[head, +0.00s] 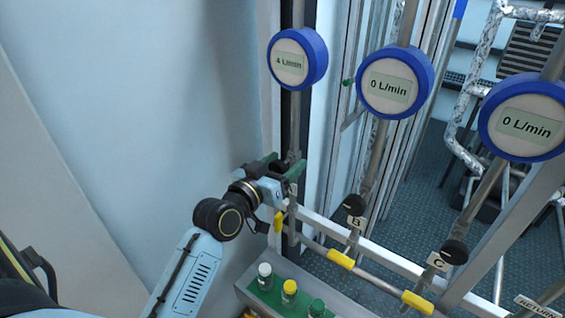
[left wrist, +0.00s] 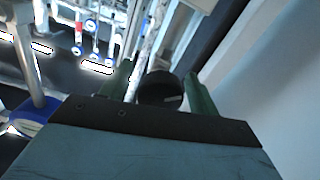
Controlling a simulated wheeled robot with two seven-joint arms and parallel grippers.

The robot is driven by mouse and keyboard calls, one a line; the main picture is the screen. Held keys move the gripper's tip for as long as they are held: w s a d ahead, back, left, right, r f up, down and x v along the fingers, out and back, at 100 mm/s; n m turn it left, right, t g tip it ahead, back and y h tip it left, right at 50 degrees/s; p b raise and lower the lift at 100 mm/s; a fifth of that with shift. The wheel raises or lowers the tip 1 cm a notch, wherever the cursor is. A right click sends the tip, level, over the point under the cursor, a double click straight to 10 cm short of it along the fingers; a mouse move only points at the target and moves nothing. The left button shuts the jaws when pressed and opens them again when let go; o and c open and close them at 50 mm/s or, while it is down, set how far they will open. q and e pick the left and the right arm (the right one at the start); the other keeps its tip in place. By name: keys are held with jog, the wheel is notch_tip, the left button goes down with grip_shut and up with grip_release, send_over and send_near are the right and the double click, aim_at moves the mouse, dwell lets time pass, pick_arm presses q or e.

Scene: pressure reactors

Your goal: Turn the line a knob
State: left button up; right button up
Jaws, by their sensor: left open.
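The line A knob (left wrist: 160,88) is a black round knob with a pale mark, seen in the left wrist view between the two green fingers of my left gripper (left wrist: 158,84). In the head view my left gripper (head: 283,166) is at the leftmost vertical pipe, and the dark knob shows only partly between its fingers. The fingers stand open on either side of the knob, with a visible gap in the wrist view. The blue round meter (head: 289,61) above this pipe reads 4 L/min. My right gripper is not in view.
Knobs B (head: 354,204) and C (head: 454,252) sit to the right, under blue meters (head: 388,88) and (head: 526,124) reading 0 L/min. A rail with yellow parts (head: 341,258) runs below. Several coloured caps, one white (head: 264,269), stand at the bottom. A plain wall fills the left.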

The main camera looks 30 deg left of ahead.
pick_arm(q)
jog(key=c, duration=1)
jog(key=shift+o, duration=0.2)
jog(key=shift+n+p, duration=0.6)
jog(key=o, duration=1)
jog(key=shift+c, duration=0.2)
jog(key=shift+s, duration=0.1)
